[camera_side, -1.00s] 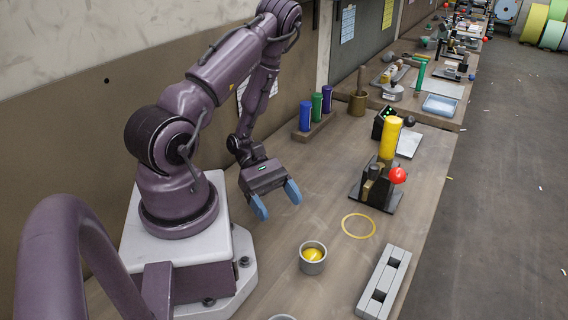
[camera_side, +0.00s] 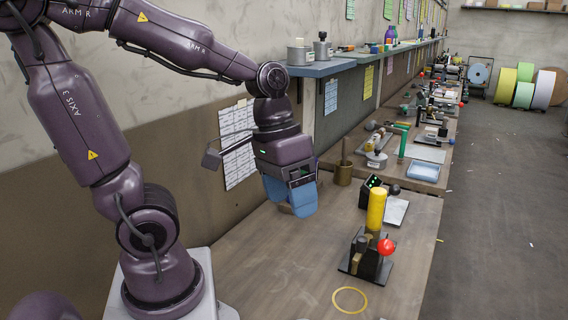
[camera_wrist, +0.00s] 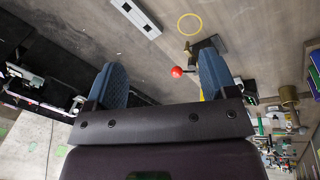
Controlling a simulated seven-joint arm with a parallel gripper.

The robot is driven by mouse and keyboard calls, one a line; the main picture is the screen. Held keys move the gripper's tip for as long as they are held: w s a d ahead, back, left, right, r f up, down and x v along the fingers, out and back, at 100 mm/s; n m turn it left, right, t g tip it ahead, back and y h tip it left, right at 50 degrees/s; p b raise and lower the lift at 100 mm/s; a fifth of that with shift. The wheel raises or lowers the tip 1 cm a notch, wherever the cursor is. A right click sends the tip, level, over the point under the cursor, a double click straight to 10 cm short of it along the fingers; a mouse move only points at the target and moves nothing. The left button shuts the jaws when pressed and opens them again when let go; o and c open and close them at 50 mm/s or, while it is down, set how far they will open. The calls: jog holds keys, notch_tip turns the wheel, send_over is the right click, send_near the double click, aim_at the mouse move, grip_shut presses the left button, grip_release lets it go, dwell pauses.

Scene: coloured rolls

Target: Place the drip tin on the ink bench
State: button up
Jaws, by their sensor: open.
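My gripper (camera_side: 303,200) hangs above the bench (camera_side: 270,250), near the wall. In the wrist view, its two blue fingers (camera_wrist: 162,62) stand wide apart with nothing between them. The drip tin cannot be made out in either current view; a grey tin with yellow inside stood on the bench in the earlier side view. A yellow ring (camera_side: 349,300) lies flat on the bench, and it also shows in the wrist view (camera_wrist: 189,24). I cannot tell whether this bench is the ink bench.
A black device (camera_side: 362,265) with a yellow roll (camera_side: 376,210) and a red ball (camera_side: 387,247) stands on the bench. A brown pot (camera_side: 343,174) is farther back. A wall shelf (camera_side: 345,64) runs behind. A grey slotted block (camera_wrist: 137,17) shows in the wrist view.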

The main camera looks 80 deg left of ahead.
jog(key=r+m+t, duration=0.1)
jog(key=r+m+t+y, duration=0.1)
jog(key=r, duration=0.1)
jog(key=s+d+r+t+y, duration=0.1)
jog(key=r+t, duration=0.1)
jog(key=shift+r+m, duration=0.25)
jog(key=shift+m, duration=0.15)
